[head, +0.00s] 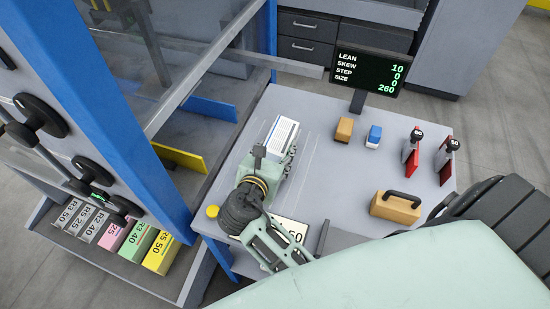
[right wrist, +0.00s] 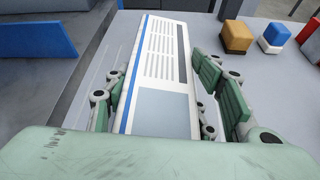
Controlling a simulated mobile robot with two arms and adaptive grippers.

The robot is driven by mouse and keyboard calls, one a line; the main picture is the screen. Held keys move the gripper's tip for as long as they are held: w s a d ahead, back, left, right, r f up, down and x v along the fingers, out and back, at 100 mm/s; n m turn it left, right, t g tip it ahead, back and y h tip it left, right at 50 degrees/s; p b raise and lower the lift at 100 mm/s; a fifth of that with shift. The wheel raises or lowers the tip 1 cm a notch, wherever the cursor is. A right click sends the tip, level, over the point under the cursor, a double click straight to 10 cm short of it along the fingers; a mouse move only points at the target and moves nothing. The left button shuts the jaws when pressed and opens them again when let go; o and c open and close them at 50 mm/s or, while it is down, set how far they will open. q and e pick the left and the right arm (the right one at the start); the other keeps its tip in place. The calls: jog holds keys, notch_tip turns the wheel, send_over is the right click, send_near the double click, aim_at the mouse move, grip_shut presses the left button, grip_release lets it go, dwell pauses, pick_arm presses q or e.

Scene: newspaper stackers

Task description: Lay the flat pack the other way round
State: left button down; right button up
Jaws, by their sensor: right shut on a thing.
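The flat pack (right wrist: 160,60) looks like a white folded newspaper with grey text lines and a blue stripe along its left edge. In the head view the pack (head: 283,131) is on the grey table, partly hidden by my right gripper (head: 276,163). In the right wrist view my right gripper (right wrist: 168,105) has its green fingers on both long sides of the pack and is shut on it. I cannot tell whether the pack touches the table. My left gripper is not in view.
A screen (head: 368,72) stands at the table's back. Orange (head: 344,129) and blue-white (head: 374,136) blocks, red-sided holders (head: 411,152) and a tan handled block (head: 396,207) are to the right. A blue machine post (head: 115,100) is at left. The middle of the grey table (head: 330,185) is clear.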

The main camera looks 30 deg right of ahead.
jog(key=shift+f, duration=0.1)
jog(key=o, duration=1.5)
jog(key=shift+f, duration=0.15)
